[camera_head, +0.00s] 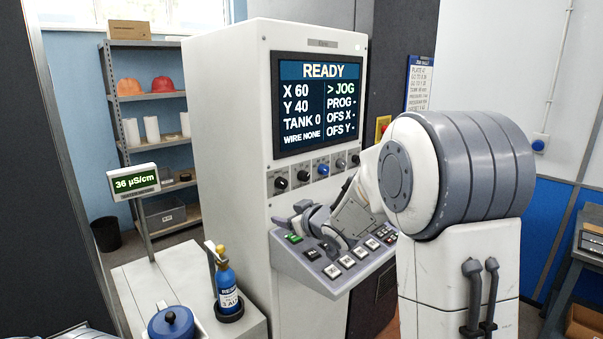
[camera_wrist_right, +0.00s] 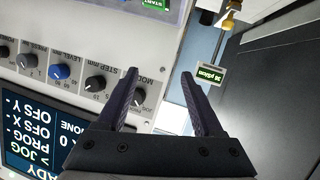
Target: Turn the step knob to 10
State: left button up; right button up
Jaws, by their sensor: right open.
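The step knob (camera_head: 303,176) is a black knob, second from the left in the row under the screen. In the right wrist view the step knob (camera_wrist_right: 95,84) sits under the "STEP mm" label, left of my fingers; I cannot read its pointer setting. My right gripper (camera_head: 302,217) is open and empty, below the knob row and over the keypad. In the wrist view its fingers (camera_wrist_right: 159,75) are apart, one partly overlapping the mode knob (camera_wrist_right: 137,97). My left gripper is not in view.
The blue level knob (camera_head: 323,170) is right of the step knob. The screen (camera_head: 318,100) reads READY, X 60, Y 40, TANK 0, JOG. The sloped keypad (camera_head: 325,270) juts out below. A blue bottle (camera_head: 228,287) and blue-lidded pot (camera_head: 171,322) stand at lower left.

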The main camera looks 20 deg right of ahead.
aim_at(306, 177)
jog(key=d+r+n+t+y+p, duration=0.1)
jog(key=d+r+n+t+y, duration=0.3)
jog(key=d, duration=0.9)
jog(key=w+a+p, duration=0.1)
jog(key=w, duration=0.1)
jog(key=w+a+m+p, duration=0.1)
jog(key=w, duration=0.2)
jog(key=w+a+r+m+p, duration=0.1)
jog(key=w, duration=0.2)
jog(key=shift+a+g+h, duration=0.1)
jog(key=shift+g+h, duration=0.2)
jog(key=shift+h, duration=0.1)
jog(key=shift+w+a+f+p, duration=0.1)
jog(key=shift+w+a+p, duration=0.1)
jog(key=shift+w+p, duration=0.35)
jog(key=shift+w, duration=0.1)
grip_shut()
